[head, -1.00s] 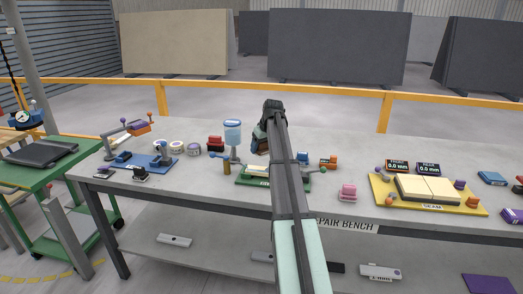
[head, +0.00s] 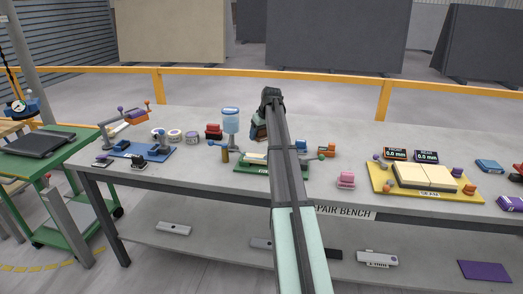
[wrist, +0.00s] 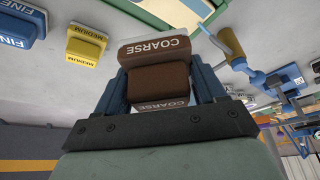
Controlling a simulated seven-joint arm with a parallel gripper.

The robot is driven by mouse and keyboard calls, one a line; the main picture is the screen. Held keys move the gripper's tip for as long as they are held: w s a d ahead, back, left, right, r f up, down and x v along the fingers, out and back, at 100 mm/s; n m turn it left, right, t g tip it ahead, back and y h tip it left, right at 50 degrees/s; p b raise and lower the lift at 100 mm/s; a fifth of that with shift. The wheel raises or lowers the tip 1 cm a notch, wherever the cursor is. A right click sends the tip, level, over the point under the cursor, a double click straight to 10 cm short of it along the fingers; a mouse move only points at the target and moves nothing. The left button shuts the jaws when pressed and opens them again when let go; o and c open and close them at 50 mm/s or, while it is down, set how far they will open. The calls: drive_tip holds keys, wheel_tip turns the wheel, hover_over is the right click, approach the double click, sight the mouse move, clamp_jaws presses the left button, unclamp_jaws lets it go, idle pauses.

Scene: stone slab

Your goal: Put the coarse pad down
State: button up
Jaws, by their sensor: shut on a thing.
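Whether the pad touches a surface cannot be told. A yellow MEDIUM pad (wrist: 86,43) and a blue FINE pad (wrist: 20,24) lie to the left in the wrist view.
A yellow seam board (head: 400,196) and a pink block (head: 345,180) are to the right. A blue fixture (head: 150,150) stands left.

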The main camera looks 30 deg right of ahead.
drive_tip(key=w+d+f, duration=0.1)
drive_tip(key=w+d, duration=0.6)
drive_tip(key=w, duration=0.4)
drive_tip(key=shift+a+f, duration=0.2)
drive_tip(key=shift+f, duration=4.75)
drive_tip(key=shift+f, duration=0.15)
drive_tip(key=o, duration=0.9)
drive_tip(key=shift+o, duration=0.2)
drive_tip(key=v, duration=1.2)
